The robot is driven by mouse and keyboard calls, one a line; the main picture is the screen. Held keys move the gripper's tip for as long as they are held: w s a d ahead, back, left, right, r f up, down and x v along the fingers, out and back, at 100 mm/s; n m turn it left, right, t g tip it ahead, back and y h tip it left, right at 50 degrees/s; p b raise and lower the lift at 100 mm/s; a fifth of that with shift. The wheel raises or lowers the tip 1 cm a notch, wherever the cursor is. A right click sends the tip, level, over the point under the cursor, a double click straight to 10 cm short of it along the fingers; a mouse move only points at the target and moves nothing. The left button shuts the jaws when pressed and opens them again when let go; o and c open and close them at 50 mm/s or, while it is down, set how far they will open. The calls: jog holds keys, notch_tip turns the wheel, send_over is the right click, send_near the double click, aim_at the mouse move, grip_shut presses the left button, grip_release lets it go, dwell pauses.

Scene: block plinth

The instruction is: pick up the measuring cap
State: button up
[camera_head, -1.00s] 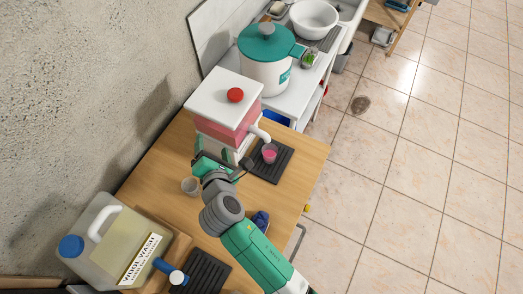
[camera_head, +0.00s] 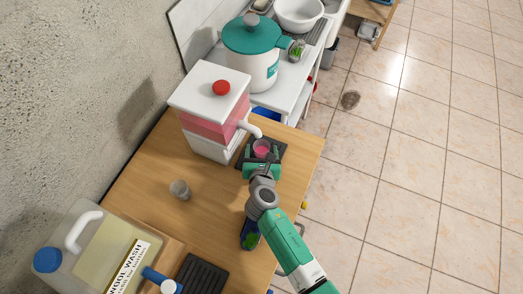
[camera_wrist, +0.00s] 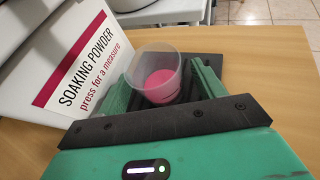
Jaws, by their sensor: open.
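A small clear measuring cap (camera_head: 263,148) with pink powder in it stands upright on a dark mat under the dispenser's spout. My gripper (camera_head: 262,160) is open, low over the mat, with a finger on either side of the cap. I cannot tell whether either finger touches it. The white soaking powder dispenser (camera_head: 212,110), with a red button and pink contents, stands just left; its label panel (camera_wrist: 75,60) fills the wrist view's left.
Another small clear cup (camera_head: 179,190) stands on the wooden table (camera_head: 205,215). A wool wash jug (camera_head: 95,250) and a dark ribbed tray (camera_head: 203,275) are at the near left. A blue-green item (camera_head: 250,237) lies beside my arm. A teal-lidded pot (camera_head: 250,60) stands behind.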

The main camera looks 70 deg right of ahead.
aim_at(262, 141)
jog(key=shift+w+d+f, duration=0.25)
jog(key=shift+d+f, duration=0.05)
jog(key=shift+d, duration=0.25)
jog(key=c, duration=1.1)
jog(key=shift+o, duration=0.2)
jog(key=shift+r, duration=0.1)
jog(key=shift+r+p, duration=0.75)
jog(key=shift+r, duration=0.8)
jog(key=shift+s+r, duration=0.15)
jog(key=shift+r, duration=0.05)
jog(key=s+p, duration=0.1)
jog(key=s, duration=0.5)
jog(key=s+p, duration=0.1)
jog(key=s, duration=0.4)
jog(key=s+p, duration=0.1)
jog(key=s, duration=0.5)
jog(key=shift+s+a+f, duration=0.1)
jog(key=shift+s+a, duration=0.2)
jog(key=shift+s, duration=0.05)
